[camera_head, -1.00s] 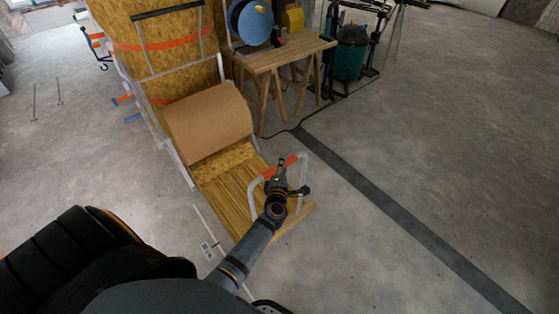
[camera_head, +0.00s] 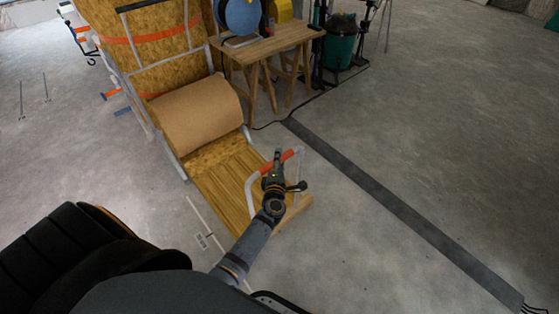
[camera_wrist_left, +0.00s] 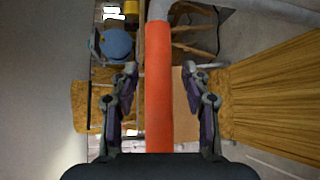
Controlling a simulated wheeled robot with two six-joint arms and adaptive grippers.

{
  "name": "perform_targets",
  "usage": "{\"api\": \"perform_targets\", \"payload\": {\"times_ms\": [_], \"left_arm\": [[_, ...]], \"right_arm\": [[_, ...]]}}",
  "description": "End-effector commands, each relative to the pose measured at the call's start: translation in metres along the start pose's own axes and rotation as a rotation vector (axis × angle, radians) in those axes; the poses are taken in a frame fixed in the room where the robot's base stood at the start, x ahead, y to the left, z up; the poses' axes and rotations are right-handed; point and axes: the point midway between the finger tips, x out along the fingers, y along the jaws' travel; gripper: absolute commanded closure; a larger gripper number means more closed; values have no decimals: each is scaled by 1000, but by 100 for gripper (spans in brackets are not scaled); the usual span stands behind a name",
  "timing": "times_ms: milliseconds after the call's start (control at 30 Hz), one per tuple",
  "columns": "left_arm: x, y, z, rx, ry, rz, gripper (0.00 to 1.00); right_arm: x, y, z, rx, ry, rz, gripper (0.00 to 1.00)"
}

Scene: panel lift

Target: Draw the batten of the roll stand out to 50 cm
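The roll stand has a tall wooden back (camera_head: 150,50) with grey rails and a large brown roll (camera_head: 197,115) lying at its foot. A ribbed, wood-coloured strip (camera_head: 228,185) lies low in front of the roll. The pale wooden batten (camera_head: 292,216) is at its near end. A grey hoop handle (camera_head: 250,197) with an orange grip (camera_head: 289,156) stands up at that end. My left gripper (camera_head: 279,158) is at the grip. In the left wrist view the orange grip (camera_wrist_left: 159,100) runs between the fingers, with gaps on both sides. My right gripper is out of view.
A wooden workbench (camera_head: 270,45) with a blue reel (camera_head: 243,14) stands behind the stand. A green bin (camera_head: 338,47) is beside it. A dark strip (camera_head: 400,210) crosses the floor on the right. A white marker (camera_head: 203,226) lies left of the batten.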

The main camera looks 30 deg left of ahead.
Motion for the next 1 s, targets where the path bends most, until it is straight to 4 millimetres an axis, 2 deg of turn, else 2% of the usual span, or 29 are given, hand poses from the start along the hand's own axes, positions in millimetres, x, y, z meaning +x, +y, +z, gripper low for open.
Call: {"api": "perform_targets", "payload": {"times_ms": [267,367,600,700,1000], "left_arm": [[-2,1,0,0,0,1,51],[-14,-1,0,-1,0,-1,51],[-60,-1,0,0,0,-2,51],[-71,0,0,-1,0,-1,51],[-75,0,0,1,0,1,51]], "right_arm": [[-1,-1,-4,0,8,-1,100],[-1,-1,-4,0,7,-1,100],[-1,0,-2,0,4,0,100],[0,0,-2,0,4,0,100],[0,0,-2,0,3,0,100]]}}
